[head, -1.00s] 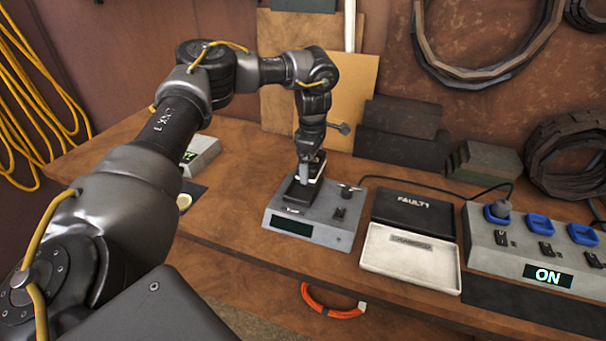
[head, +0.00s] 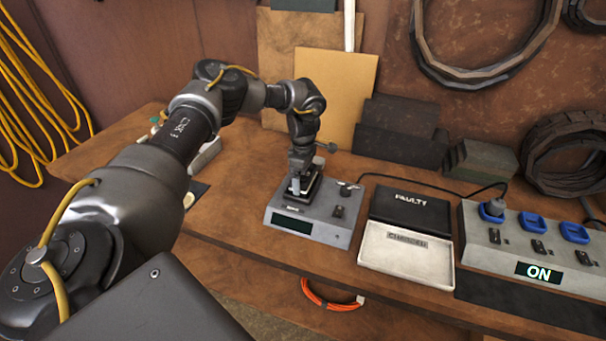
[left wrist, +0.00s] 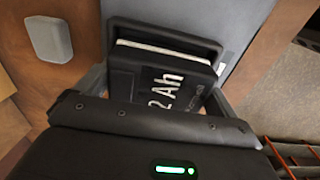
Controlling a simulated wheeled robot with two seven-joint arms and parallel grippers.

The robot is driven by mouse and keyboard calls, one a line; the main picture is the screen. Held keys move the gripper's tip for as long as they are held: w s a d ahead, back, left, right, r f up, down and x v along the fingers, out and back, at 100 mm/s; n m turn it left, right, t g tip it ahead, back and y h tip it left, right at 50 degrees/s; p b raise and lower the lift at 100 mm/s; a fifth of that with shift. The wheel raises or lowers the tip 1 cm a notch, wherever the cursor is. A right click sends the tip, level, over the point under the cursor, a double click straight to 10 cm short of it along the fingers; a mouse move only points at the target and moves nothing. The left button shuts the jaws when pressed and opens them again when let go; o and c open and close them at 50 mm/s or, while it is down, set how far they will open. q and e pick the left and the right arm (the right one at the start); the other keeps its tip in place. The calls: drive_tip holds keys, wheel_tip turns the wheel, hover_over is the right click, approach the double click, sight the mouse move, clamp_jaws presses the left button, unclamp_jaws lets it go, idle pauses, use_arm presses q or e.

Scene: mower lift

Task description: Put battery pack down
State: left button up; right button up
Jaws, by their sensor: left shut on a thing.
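The battery pack (left wrist: 160,82) is dark with white "2 Ah" lettering. In the left wrist view it sits between the fingers of my left gripper (left wrist: 158,88), which is shut on it. A dark raised rim (left wrist: 165,32) surrounds its far end. In the head view my left gripper (head: 298,190) points down over the dark cradle on top of a grey device (head: 345,238) with a blank display. The gripper hides most of the pack there. I cannot tell whether the pack is fully seated. My right gripper is not in view.
Right of the device is a tray with a black "FAULTY" section (head: 410,208) and a pale section (head: 405,262). Further right is a grey power strip (head: 500,240) with blue sockets and an "ON" display. A black cable runs behind the tray. An orange cable loop (head: 325,303) hangs at the bench front.

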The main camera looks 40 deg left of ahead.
use_arm(q)
drive_tip(key=shift+s+d+f, duration=0.15)
drive_tip(key=shift+s+f, duration=0.15)
drive_tip(key=shift+f, duration=0.2)
drive_tip(key=o, duration=1.1)
drive_tip(key=shift+f, duration=0.1)
drive_tip(key=shift+c, duration=0.2)
drive_tip(key=shift+d, duration=0.1)
drive_tip(key=shift+r, duration=0.2)
wheel_tip(320, 180, up, 13)
drive_tip(key=b, duration=0.2)
drive_tip(key=shift+w+b, duration=0.25)
drive_tip(key=shift+b, duration=0.15)
drive_tip(key=shift+a, duration=0.2)
